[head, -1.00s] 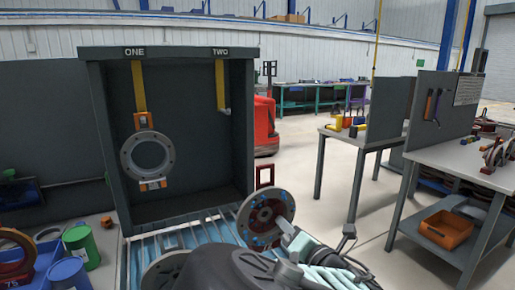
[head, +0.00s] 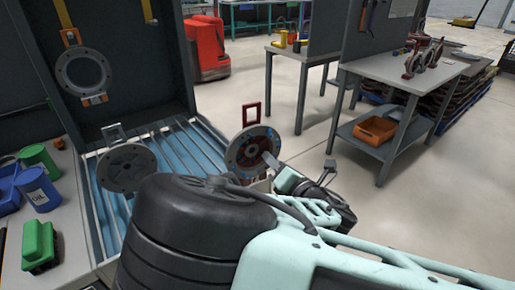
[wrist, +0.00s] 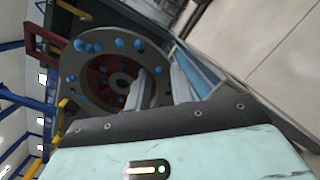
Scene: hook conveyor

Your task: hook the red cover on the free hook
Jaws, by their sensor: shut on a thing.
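The red cover (head: 252,148) is a round flange disc with a reddish centre, blue dots and a red rectangular loop on top. My gripper (head: 272,164) is shut on its lower right side and holds it at the right edge of the slatted rack. In the wrist view the red cover (wrist: 118,75) fills the upper middle, with my gripper (wrist: 150,92) at its face. The free hook (head: 152,20) hangs on a yellow strap at the top edge, to the left of and beyond the cover. The other yellow strap's hook (head: 70,38) bears a grey ring (head: 84,72).
A grey cover (head: 126,166) with a grey loop lies on the slatted rack (head: 185,150). Blue and green containers (head: 37,188) stand on the left bench. Workbenches (head: 400,75) stand at right. Open floor lies between rack and benches.

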